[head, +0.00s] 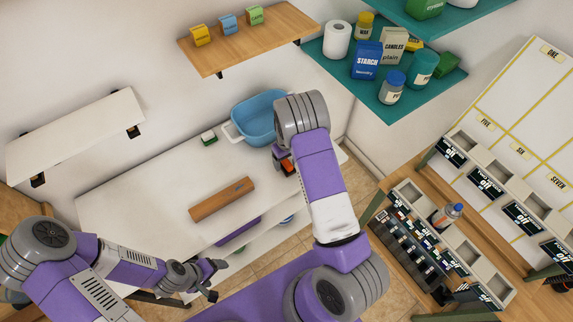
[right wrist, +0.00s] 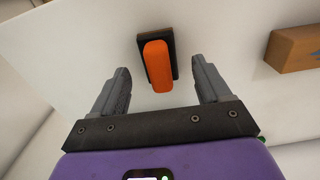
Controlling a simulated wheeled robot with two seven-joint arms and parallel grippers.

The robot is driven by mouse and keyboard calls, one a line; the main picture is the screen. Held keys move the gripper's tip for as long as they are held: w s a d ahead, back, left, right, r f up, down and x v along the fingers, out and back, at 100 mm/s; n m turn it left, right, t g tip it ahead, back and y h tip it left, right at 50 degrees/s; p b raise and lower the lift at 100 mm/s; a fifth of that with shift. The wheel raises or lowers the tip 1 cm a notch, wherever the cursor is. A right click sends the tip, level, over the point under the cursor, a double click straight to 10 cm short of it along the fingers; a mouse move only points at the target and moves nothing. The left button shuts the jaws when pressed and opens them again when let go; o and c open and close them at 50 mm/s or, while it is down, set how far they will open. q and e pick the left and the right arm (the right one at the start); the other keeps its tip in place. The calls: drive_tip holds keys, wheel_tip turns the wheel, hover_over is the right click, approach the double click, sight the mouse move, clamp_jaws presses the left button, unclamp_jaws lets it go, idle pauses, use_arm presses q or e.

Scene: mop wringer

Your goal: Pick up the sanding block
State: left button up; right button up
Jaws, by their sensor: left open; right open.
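The sanding block, with an orange grip on a dark base, lies on the white table (head: 150,200). It shows in the right wrist view (right wrist: 158,66) and, partly hidden by my right arm, in the head view (head: 288,168). My right gripper (right wrist: 160,70) is open, with one finger on each side of the block in the picture. Clear gaps show between the fingers and the block, and nothing is held. The right gripper is mostly hidden in the head view. My left gripper (head: 214,279) is open and empty near the table's front edge.
A blue tub (head: 258,115) stands behind the block. A long brown box (head: 222,199) lies to the left, and a small green and white item (head: 209,138) lies near the wall. The table's left part is clear. A stocked rack (head: 430,240) stands right.

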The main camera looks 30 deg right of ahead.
sight(287, 162)
drive_tip(key=shift+f, duration=1.3)
drive_tip(key=c, duration=1.2)
drive_tip(key=shift+r, duration=0.1)
wheel_tip(287, 162, up, 10)
drive_tip(key=shift+f, duration=0.1)
